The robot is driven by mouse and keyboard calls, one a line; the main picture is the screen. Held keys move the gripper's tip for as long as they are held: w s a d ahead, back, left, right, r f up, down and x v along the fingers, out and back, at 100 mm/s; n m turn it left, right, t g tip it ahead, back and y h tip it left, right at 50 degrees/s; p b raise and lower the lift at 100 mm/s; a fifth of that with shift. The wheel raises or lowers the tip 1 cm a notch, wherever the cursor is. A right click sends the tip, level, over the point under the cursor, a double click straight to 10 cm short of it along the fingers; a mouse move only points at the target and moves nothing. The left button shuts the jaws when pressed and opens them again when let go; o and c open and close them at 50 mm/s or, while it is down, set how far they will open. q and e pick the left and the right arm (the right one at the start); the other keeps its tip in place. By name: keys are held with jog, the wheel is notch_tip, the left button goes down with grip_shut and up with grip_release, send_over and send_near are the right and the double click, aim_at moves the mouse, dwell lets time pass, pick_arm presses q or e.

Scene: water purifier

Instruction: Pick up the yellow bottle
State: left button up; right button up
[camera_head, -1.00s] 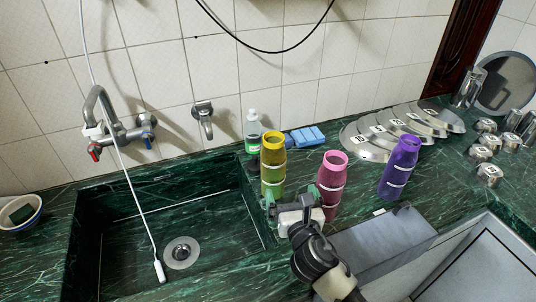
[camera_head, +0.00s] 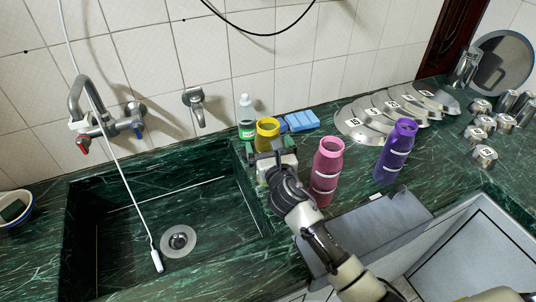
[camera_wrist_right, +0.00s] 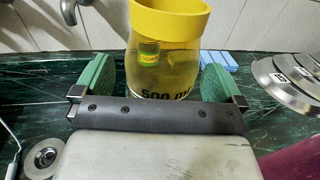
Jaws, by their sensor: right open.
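The yellow bottle (camera_head: 266,132) stands on the green counter at the right edge of the sink, and my right gripper hides its lower part in the head view. In the right wrist view the yellow bottle (camera_wrist_right: 165,50) has a yellow top and a clear lower body marked "500 ml". My right gripper (camera_head: 265,156) is at the bottle. In the wrist view its green finger pads (camera_wrist_right: 160,80) stand on either side of the bottle, apart, with a gap visible on both sides. My left gripper is not in view.
A pink bottle (camera_head: 327,165) stands close right of my right arm, with a purple bottle (camera_head: 396,152) farther right. Metal lids (camera_head: 360,125) lie at the back right. The sink (camera_head: 120,215) is left.

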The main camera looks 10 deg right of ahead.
jog(key=shift+w, duration=0.8)
jog(key=c, duration=1.1)
jog(key=shift+r, duration=0.1)
jog(key=shift+c, duration=0.7)
